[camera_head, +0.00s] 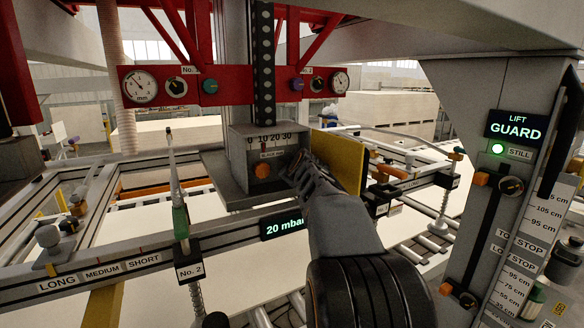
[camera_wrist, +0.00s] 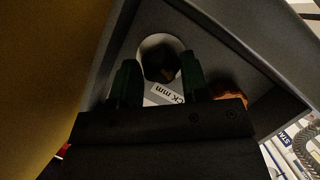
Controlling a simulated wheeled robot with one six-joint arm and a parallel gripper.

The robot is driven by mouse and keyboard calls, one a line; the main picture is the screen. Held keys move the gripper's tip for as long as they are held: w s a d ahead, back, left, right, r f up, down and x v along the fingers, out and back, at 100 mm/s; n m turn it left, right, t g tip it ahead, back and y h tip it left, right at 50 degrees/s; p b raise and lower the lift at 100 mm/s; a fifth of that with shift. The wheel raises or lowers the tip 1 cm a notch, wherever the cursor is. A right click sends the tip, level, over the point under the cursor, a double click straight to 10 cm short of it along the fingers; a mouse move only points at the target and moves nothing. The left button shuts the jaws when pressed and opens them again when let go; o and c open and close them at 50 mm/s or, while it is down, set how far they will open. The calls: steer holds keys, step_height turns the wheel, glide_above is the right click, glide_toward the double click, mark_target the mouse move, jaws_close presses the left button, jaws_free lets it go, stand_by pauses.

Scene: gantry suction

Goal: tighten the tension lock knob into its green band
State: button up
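A grey box (camera_head: 241,168) carries a 0–30 scale, a small label and an orange knob (camera_head: 262,171) on its front. My gripper (camera_head: 300,172) is at the right part of this front, beside the orange knob. In the wrist view a dark round knob (camera_wrist: 160,68) sits in a pale ring (camera_wrist: 152,42). The dark green fingers of my gripper (camera_wrist: 157,80) are apart, one on each side of this knob, with a small gap on the left. I cannot tell whether the right finger touches. No green band is visible; my gripper hides this knob in the head view.
A yellow plate (camera_head: 347,158) stands close to the right of my gripper; it fills the left of the wrist view. A 20 mbar display (camera_head: 284,227) is below the box. A red panel (camera_head: 233,86) with gauges hangs above. The lift guard column (camera_head: 479,120) stands right.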

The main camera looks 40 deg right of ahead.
steer(key=c, duration=0.4)
steer(key=m+b, duration=0.1)
steer(key=y+b, duration=0.1)
steer(key=b, duration=0.1)
steer(key=shift+d+f+m, duration=0.15)
steer(key=shift+f+m, duration=0.15)
steer(key=shift+m, duration=0.1)
steer(key=shift+r+m+y+b, duration=0.35)
steer(key=shift+m+y+b, duration=0.45)
steer(key=shift+m, duration=0.1)
steer(key=o, duration=0.7)
steer(key=shift+c, duration=0.2)
steer(key=b+v, duration=0.3)
steer(key=v, duration=1.1)
steer(key=shift+o, duration=0.3)
steer(key=shift+w+r, duration=0.1)
